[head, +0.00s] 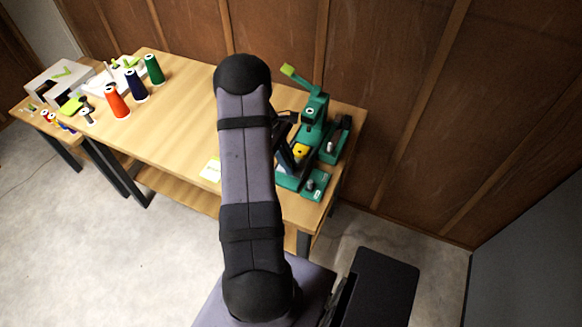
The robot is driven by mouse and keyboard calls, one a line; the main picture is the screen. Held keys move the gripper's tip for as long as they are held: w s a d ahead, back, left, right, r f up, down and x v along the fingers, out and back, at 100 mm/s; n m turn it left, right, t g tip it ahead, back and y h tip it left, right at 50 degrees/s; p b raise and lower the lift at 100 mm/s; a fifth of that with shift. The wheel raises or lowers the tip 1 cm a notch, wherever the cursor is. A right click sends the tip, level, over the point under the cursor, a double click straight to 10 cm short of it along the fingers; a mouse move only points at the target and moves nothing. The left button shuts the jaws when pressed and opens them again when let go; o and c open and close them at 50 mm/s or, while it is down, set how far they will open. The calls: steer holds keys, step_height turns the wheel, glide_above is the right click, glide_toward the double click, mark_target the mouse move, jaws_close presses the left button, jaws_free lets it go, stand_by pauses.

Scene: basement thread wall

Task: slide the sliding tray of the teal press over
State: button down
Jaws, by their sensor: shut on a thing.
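The teal press (313,108) stands at the right end of the wooden table, with its lever raised and a lime grip (288,70) at the lever's end. A yellow round piece (300,150) sits low on the press, in front of its post. My gripper (289,160) is down at the left side of the press, beside the yellow piece, partly hidden behind my arm. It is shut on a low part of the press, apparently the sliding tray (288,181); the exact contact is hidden. Grey knobs show at the press's front and right side.
The wooden table (185,125) has clear room left of my arm. Orange (117,103), navy (136,86) and green (154,70) thread cones stand at its back left. A pale yellow card (211,169) lies near the front edge. Wood panelling rises behind.

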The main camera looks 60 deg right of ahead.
mark_target(301, 161)
steer(key=shift+d+b, duration=0.35)
steer(key=shift+d, duration=2.3)
steer(key=c, duration=1.8)
jaws_free()
steer(key=shift+o, duration=0.2)
steer(key=shift+r, duration=0.1)
steer(key=shift+r+p, duration=2.35)
steer(key=shift+r, duration=0.55)
steer(key=shift+r, duration=0.1)
step_height(301, 161, up, 4)
steer(key=p, duration=0.3)
